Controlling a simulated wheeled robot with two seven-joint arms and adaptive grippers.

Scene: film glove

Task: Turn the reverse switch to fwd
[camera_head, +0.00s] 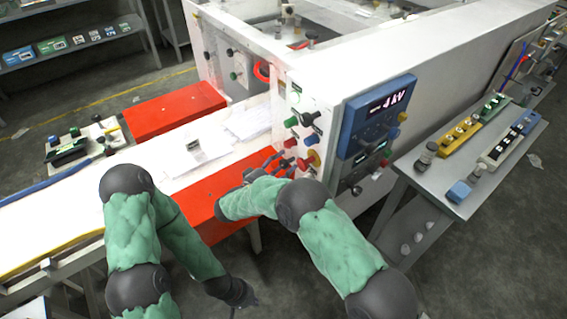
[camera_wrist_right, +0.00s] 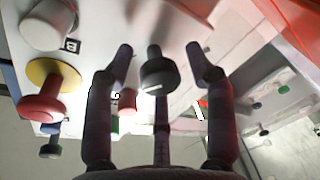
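A black rotary knob (camera_wrist_right: 158,75) with a pale pointer mark shows in the right wrist view, mounted on the white control panel (camera_wrist_right: 185,30). My right gripper (camera_wrist_right: 159,62) is open, with one finger on each side of this knob in the picture; contact is not clear. I cannot read a reverse or fwd label. In the head view my right gripper (camera_head: 277,166) is at the panel's lower left, partly hiding small controls. A black knob (camera_head: 308,118) sits higher on that panel. My left gripper (camera_head: 240,294) hangs low over the floor, away from the panel; its fingers are unclear.
A red button on a yellow disc (camera_wrist_right: 42,98) and a white knob (camera_wrist_right: 48,24) are left of the fingers in the wrist view. A blue display box (camera_head: 376,115) is right of the panel. A grey side table (camera_head: 425,180) carries button boxes.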

